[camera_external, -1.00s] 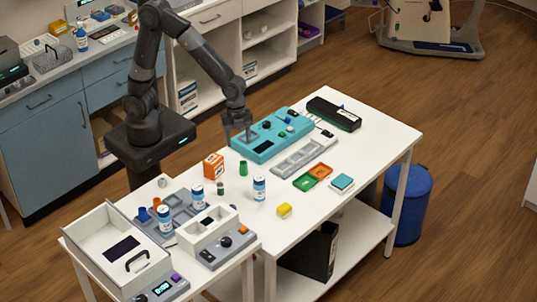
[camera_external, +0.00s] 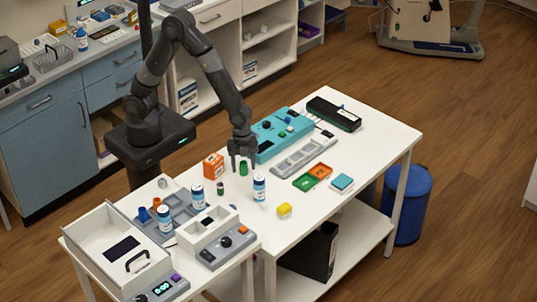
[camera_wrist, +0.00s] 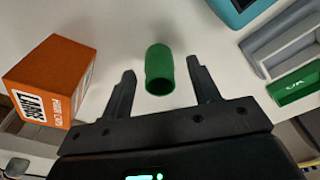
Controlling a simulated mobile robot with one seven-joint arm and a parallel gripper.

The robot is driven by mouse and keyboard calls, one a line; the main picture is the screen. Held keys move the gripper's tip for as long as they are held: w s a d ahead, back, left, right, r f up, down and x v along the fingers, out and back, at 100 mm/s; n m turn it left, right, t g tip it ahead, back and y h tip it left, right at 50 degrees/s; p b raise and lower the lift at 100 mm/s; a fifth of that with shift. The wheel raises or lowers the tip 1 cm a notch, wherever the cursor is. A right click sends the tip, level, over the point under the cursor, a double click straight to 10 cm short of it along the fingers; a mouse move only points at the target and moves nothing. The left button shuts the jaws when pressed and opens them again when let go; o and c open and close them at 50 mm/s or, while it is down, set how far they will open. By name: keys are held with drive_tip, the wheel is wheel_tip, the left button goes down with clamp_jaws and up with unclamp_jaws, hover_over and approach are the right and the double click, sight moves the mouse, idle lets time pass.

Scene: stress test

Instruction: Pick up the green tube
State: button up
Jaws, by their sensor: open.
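The green tube (camera_external: 243,169) stands on the white table, just right of the orange box. In the wrist view the green tube (camera_wrist: 159,70) shows its dark open end toward the camera, centred ahead of and between the fingers. My gripper (camera_external: 242,162) is above the table close to the tube. In the wrist view my gripper (camera_wrist: 161,80) is open, with one finger on each side of the tube and a gap between each finger and the tube. I cannot tell its exact height over the tube.
The orange box (camera_external: 213,166) stands close on the left. A small dark green bottle (camera_external: 220,188) and a blue-white bottle (camera_external: 260,189) stand in front. A teal device (camera_external: 283,127) and a grey tray (camera_external: 303,155) lie behind and right.

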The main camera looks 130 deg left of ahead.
drive_tip(key=shift+w+f, duration=0.1)
drive_tip(key=shift+f, duration=0.65)
drive_tip(key=shift+c, duration=0.2)
drive_tip(key=c, duration=1)
drive_tip(key=shift+r, duration=0.1)
